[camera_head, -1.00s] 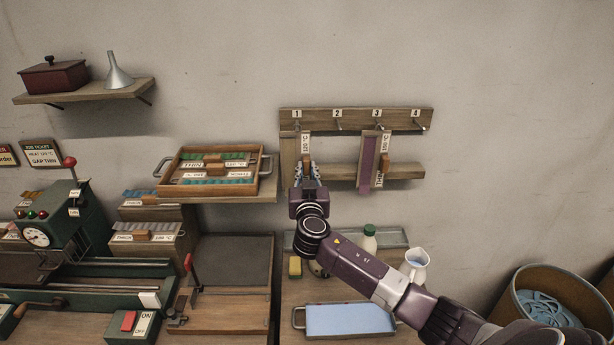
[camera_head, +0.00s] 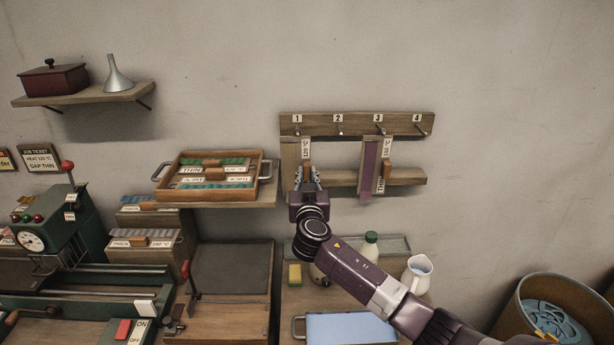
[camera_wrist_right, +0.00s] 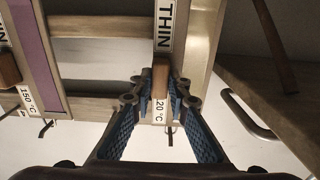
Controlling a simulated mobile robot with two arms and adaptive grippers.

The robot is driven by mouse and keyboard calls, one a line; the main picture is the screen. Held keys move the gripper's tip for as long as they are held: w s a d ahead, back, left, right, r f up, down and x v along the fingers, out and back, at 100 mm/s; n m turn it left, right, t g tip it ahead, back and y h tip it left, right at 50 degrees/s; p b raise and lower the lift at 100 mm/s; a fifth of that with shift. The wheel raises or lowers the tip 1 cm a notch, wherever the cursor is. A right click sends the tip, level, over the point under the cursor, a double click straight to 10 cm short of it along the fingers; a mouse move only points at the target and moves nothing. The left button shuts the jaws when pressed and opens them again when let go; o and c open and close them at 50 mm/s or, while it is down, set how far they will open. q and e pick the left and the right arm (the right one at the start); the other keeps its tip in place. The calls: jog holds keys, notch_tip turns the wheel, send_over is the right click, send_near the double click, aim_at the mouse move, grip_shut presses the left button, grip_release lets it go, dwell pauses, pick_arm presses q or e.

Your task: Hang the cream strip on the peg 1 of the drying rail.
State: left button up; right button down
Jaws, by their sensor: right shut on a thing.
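The cream strip (camera_head: 290,157) is upright at the left end of the drying rail (camera_head: 358,124), just below peg 1 (camera_head: 297,132). It carries THIN and 120 °C labels and also shows in the wrist view (camera_wrist_right: 200,42). My right gripper (camera_head: 306,176) is shut on its small wooden block, which shows between the fingertips (camera_wrist_right: 160,92). The strip's top is close to the peg, level with the purple strip's top; I cannot tell whether the peg goes through it. The lower part is partly hidden by my gripper. My left gripper is out of view.
A purple strip (camera_head: 370,165) marked 150 °C hangs at peg 3 (camera_head: 380,132). Pegs 2 and 4 are bare. A wooden tray (camera_head: 264,187) of strips stands on the shelf just left of the rail. A bottle, jug and blue tray (camera_head: 350,328) stand below.

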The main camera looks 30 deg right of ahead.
jog(key=c, duration=1.8)
grip_release()
jog(key=shift+o, duration=0.2)
jog(key=v, duration=1.2)
